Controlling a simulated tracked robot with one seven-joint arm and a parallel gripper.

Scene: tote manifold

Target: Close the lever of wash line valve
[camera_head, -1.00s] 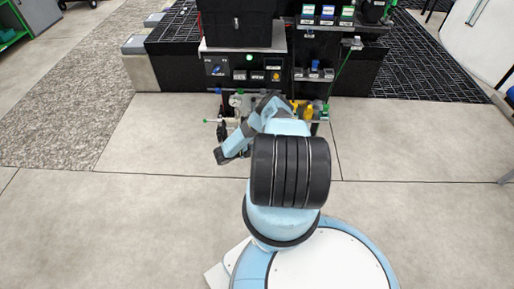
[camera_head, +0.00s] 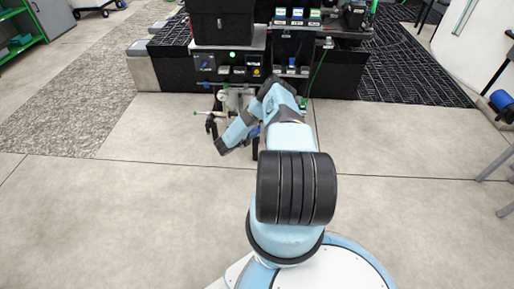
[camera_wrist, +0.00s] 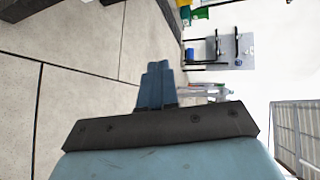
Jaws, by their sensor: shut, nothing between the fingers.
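The black manifold stand is at the back centre of the head view, with a control panel (camera_head: 232,68) on its front. Pipes and small fittings sit below the panel, partly hidden by my arm. A thin rod with a green tip (camera_head: 197,112) sticks out to the left there. I cannot tell which fitting is the wash line valve or how its lever is set, as labels are too small. My gripper (camera_wrist: 157,68) is shut and empty in the wrist view, pointing at floor and room, with no valve between or near its fingers.
Black grating (camera_head: 415,75) lies right of the stand. A grey block (camera_head: 143,72) stands at its left. Open concrete floor (camera_head: 130,205) surrounds my base. A green shelf (camera_head: 20,35) is at far left, and a table with a blue roll (camera_head: 502,101) at far right.

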